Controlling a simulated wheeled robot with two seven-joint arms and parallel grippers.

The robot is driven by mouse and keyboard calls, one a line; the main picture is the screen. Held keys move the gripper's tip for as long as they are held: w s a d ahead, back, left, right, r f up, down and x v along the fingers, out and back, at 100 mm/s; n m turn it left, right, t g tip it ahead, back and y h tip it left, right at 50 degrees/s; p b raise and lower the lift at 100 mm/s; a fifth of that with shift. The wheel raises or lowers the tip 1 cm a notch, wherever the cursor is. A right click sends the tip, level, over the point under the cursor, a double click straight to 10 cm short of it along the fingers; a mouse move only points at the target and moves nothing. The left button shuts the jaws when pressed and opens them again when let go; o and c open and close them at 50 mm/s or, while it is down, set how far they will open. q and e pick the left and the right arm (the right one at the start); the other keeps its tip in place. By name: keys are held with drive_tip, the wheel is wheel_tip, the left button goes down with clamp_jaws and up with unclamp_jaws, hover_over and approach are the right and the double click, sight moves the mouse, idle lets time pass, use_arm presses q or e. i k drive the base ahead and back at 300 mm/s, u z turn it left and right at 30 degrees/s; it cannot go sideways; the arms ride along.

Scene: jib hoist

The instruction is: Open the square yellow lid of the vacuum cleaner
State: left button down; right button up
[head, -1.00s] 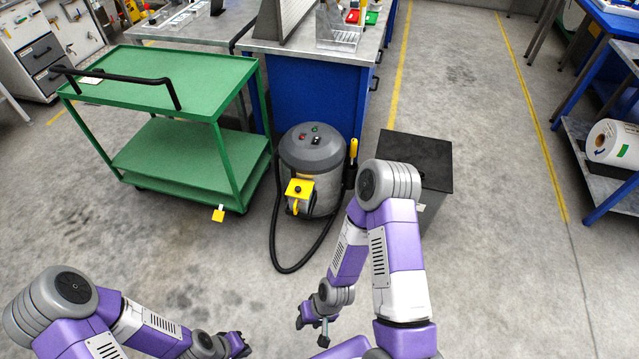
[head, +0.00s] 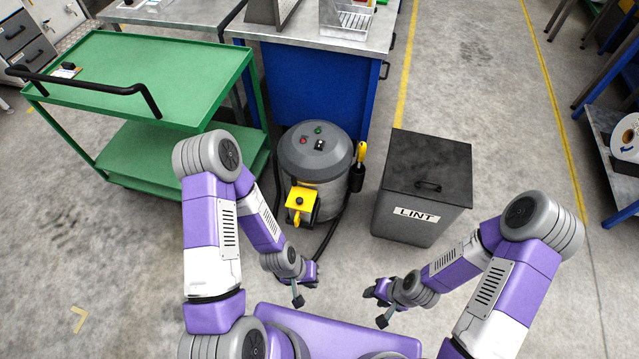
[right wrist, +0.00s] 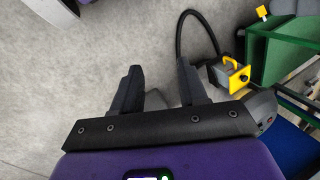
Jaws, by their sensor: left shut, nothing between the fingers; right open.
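The grey vacuum cleaner (head: 315,163) stands upright on the floor between the green cart and the dark bin. Its square yellow lid (head: 299,199), with a black knob, is on the front low down and looks closed. The lid also shows in the right wrist view (right wrist: 236,78), beyond my right fingers. My left gripper (head: 312,275) is shut and empty, in front of the vacuum and nearer to me than the lid, apart from it. My right gripper (head: 371,292) is open and empty, to the right of the left one; its spread fingers show in the right wrist view (right wrist: 160,88).
A dark bin labelled LINT (head: 424,185) stands right of the vacuum. The green cart (head: 165,85) is at the left and a blue workbench (head: 310,85) behind. A black hose (head: 330,236) lies by the vacuum.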

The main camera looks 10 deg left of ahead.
sight(300, 198)
drive_tip(key=u, duration=0.4)
drive_tip(key=i, duration=0.95)
drive_tip(key=u, duration=0.75)
